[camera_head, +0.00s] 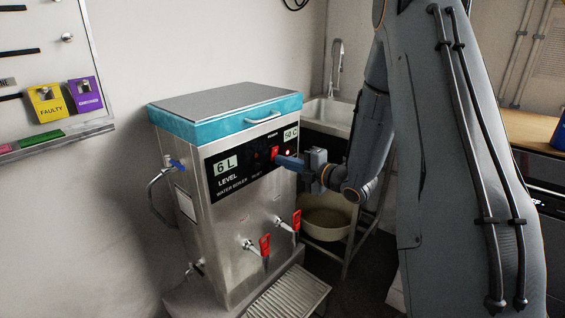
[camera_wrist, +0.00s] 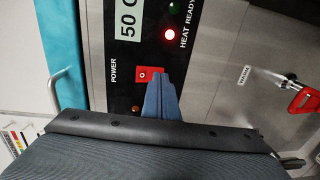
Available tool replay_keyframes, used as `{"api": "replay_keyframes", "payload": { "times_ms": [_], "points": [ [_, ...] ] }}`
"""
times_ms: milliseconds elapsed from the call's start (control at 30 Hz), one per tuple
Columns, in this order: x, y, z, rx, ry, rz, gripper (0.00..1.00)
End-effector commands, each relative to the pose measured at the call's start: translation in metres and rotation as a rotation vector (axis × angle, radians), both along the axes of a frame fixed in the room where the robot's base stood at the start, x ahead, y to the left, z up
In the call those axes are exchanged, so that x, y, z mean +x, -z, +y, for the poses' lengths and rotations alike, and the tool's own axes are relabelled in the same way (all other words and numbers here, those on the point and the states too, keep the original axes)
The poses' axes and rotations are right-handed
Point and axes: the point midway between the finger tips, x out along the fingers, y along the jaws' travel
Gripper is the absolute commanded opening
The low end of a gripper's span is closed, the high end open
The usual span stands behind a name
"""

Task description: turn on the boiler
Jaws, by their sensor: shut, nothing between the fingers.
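The water boiler (camera_head: 215,235) is a steel box with a blue-rimmed lid, standing left of my arm. Its black front panel (camera_head: 225,183) shows "6 L" and "50 C". The red POWER switch (camera_wrist: 145,75) sits on the panel, and it also shows in the head view (camera_head: 274,150). My gripper (camera_head: 279,160) is shut and empty, its fingertips at the switch. In the wrist view the fingertips (camera_wrist: 157,76) overlap the switch's right edge and hide part of it; I cannot tell whether they press it. A red light (camera_wrist: 169,35) glows beside "HEAT READY".
Two red-handled taps (camera_head: 265,245) stick out of the boiler's front above a drip tray (camera_head: 290,296). A sink (camera_head: 330,115) stands behind, with a pale basin (camera_head: 325,222) below it. A wall board (camera_head: 40,60) hangs at the left.

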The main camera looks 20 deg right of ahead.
Motion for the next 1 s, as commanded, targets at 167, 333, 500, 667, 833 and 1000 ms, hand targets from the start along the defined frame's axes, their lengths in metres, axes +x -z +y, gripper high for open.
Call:
{"api": "replay_keyframes", "payload": {
  "times_ms": [167,333,500,667,833,1000],
  "points": [
    [-0.015,0.003,-0.012,0.001,-0.001,0.001,0.0],
    [-0.044,0.008,-0.03,0.002,-0.002,0.001,0.0],
    [-0.074,0.012,-0.048,0.001,-0.003,0.001,0.0],
    [-0.093,0.015,-0.06,0.001,-0.005,0.001,0.0],
    [-0.103,0.016,-0.065,0.0,-0.007,-0.001,0.0],
    [-0.105,0.017,-0.066,0.001,-0.007,-0.001,0.0]
  ]
}}
